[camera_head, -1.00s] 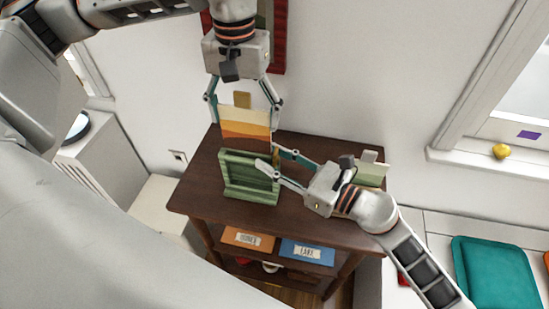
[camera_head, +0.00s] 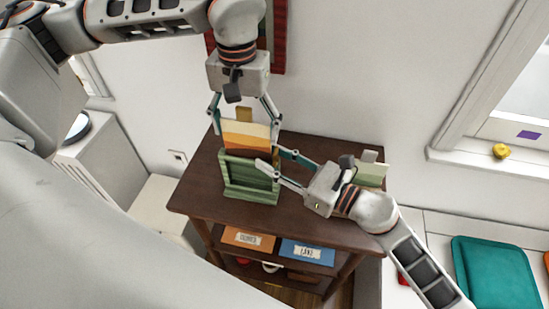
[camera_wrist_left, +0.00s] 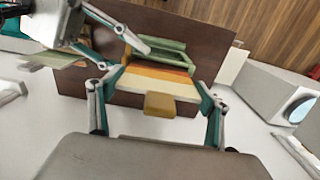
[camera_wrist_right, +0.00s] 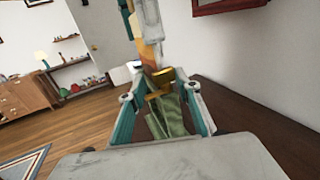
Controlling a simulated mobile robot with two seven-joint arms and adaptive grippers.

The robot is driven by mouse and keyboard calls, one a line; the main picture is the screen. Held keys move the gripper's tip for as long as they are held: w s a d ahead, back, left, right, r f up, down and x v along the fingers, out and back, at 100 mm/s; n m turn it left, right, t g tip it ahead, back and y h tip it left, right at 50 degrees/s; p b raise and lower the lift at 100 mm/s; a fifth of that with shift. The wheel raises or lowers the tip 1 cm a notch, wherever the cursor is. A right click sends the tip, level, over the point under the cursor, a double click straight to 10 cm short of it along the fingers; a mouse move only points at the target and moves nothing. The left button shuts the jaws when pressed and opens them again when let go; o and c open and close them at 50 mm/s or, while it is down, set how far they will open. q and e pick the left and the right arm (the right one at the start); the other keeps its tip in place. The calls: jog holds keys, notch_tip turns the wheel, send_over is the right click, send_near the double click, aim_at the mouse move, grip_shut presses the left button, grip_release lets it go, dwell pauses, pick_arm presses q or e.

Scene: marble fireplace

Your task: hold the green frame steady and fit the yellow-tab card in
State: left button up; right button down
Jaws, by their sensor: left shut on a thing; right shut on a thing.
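The green frame (camera_head: 250,183) stands on the dark wooden table. My right gripper (camera_head: 270,157) is shut on its right side; the frame also shows between the fingers in the right wrist view (camera_wrist_right: 172,118). My left gripper (camera_head: 247,132) is shut on the striped cream-and-orange card (camera_head: 246,138), gripping its side edges, with its yellow tab (camera_head: 244,115) up. The card is upright at the frame's top, and its lower edge is hidden behind the frame's front. The left wrist view shows the card (camera_wrist_left: 160,82) close against the frame (camera_wrist_left: 172,57). How deep it sits I cannot tell.
A pale green card (camera_head: 372,174) stands at the table's (camera_head: 208,190) right, behind my right wrist. Orange (camera_head: 247,240) and blue (camera_head: 307,253) labelled pieces lie on the shelf below. A teal tray (camera_head: 493,270) is at lower right. The table's front left is clear.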

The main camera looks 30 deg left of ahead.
pick_arm(q)
jog(key=shift+f, duration=1.7)
jog(key=o, duration=1.2)
jog(key=shift+c, duration=0.2)
jog(key=shift+o, duration=0.4)
jog(key=shift+r, duration=0.15)
jog(key=shift+r, duration=2.9)
pick_arm(e)
jog(key=c, duration=1.4)
grip_release()
